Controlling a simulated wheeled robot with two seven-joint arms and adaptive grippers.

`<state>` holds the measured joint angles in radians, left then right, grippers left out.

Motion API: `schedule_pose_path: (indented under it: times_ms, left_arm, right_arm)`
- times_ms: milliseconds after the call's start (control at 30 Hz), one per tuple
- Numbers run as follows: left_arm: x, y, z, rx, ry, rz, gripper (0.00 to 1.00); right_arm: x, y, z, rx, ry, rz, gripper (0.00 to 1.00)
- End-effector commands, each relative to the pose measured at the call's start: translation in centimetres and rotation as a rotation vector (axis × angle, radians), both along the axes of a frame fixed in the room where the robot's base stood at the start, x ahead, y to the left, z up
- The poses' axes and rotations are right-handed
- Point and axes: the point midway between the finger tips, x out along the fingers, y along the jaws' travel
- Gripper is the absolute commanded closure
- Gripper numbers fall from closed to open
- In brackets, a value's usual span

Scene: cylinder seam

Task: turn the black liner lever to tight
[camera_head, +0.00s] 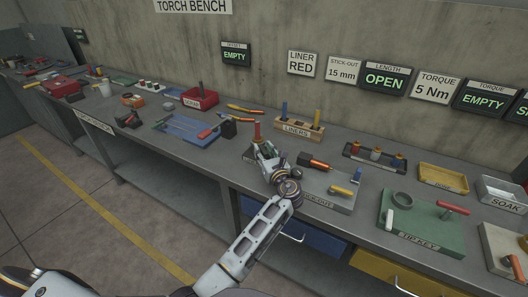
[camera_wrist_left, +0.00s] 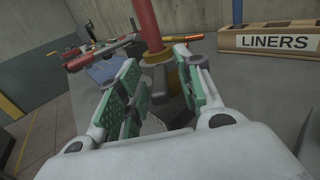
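A red liner rod (camera_head: 257,131) stands upright at the bench's middle; in the left wrist view the rod (camera_wrist_left: 145,22) rises from a brass collar (camera_wrist_left: 156,58). My left gripper (camera_head: 261,146) is at the base of this rod. In the left wrist view its two green-padded fingers (camera_wrist_left: 163,72) are apart, one on each side below the collar. I cannot tell whether they touch anything. The black liner lever cannot be made out; the fingers cover much of the fixture. My right gripper is not in view.
A wooden LINERS block (camera_head: 299,130) with blue and yellow rods stands just right of the gripper. A grey STICK-OUT plate (camera_head: 318,200) lies nearer the front edge. The LENGTH sign (camera_head: 384,78) reads OPEN.

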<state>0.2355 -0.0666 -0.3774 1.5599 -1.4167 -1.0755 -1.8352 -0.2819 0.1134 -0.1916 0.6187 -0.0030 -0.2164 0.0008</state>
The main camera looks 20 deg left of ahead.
Motion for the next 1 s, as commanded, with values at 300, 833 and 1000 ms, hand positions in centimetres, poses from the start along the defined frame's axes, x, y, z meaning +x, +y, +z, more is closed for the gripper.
schedule_pose_path:
  times_ms: [300,833,1000]
  left_arm:
    - [-2.3,-1.9,-0.1,-0.001,0.001,-0.001,0.64]
    - [-5.6,-4.6,-0.1,-0.001,0.001,0.000,0.64]
    - [-5.7,-4.6,0.0,-0.001,0.001,-0.001,0.64]
  right_arm:
    - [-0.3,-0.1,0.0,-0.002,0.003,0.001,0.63]
    - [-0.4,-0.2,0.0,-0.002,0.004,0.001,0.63]
    - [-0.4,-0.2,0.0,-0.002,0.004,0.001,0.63]
